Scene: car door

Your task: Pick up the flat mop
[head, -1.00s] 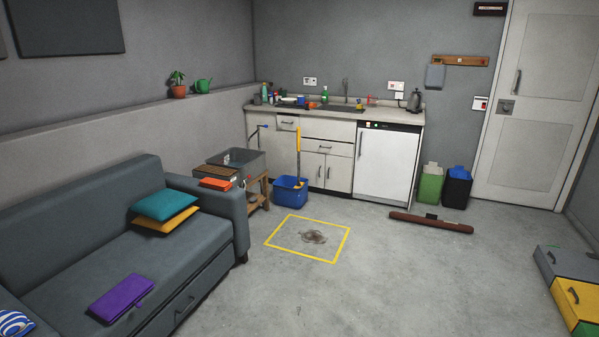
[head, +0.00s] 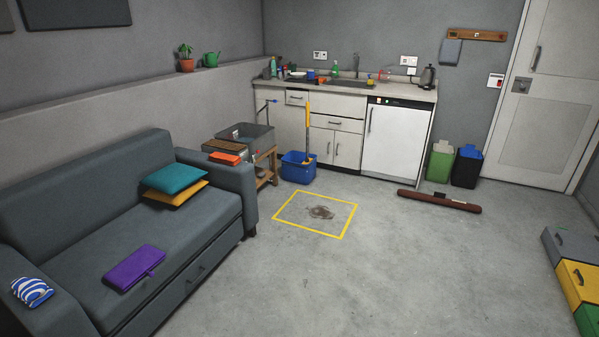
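A mop with a yellow upper handle (head: 308,113) stands nearly upright in a blue bucket (head: 298,169) on the floor in front of the kitchen cabinets. Its lower end is hidden inside the bucket, so I cannot tell whether its head is flat. My gripper is not in view.
A yellow floor outline (head: 343,224) with a dark stain (head: 320,212) lies in front of the bucket. A wooden stand with a grey basin (head: 246,138) is left of the bucket. A grey sofa (head: 93,197) fills the left. A brown roll (head: 438,201) lies right. The middle floor is clear.

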